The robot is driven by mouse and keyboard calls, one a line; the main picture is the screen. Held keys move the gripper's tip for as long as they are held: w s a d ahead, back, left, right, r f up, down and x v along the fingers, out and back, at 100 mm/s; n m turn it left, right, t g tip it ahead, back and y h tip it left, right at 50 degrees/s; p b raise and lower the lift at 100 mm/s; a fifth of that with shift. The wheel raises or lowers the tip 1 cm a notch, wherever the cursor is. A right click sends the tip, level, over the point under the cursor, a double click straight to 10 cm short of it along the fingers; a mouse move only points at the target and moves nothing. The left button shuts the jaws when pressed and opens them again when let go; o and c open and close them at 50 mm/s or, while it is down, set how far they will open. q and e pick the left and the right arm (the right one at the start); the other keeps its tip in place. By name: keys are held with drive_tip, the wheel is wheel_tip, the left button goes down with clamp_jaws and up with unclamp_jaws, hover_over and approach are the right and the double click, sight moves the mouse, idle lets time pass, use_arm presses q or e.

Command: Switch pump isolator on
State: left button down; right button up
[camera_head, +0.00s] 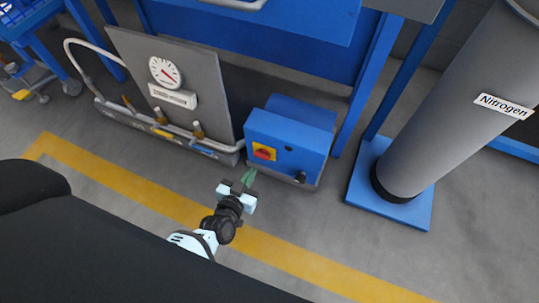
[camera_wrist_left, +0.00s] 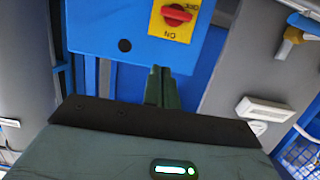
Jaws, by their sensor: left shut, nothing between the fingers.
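The pump isolator is a red rotary knob (camera_head: 264,153) on a yellow plate, on the front of a blue pump box (camera_head: 310,150). In the left wrist view the red knob (camera_wrist_left: 178,15) shows at the top, upside down, with ON and OFF marks on its yellow plate (camera_wrist_left: 160,22). The knob's handle seems to lie near the OFF mark. My left gripper (camera_head: 249,176) is in front of the box, a little below and left of the knob and apart from it. In the left wrist view its green fingers (camera_wrist_left: 158,76) are together and empty. My right gripper is not in view.
A grey panel with a gauge (camera_head: 165,72) and pipes with brass valves (camera_head: 198,130) stands left of the box. A grey nitrogen cylinder (camera_head: 455,110) stands on a blue base at the right. The floor before the box is clear, with a yellow line (camera_head: 300,262).

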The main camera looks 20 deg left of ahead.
sight(268, 151)
use_arm(q)
drive_tip(key=shift+w+r, duration=0.1)
drive_tip(key=shift+w, duration=0.05)
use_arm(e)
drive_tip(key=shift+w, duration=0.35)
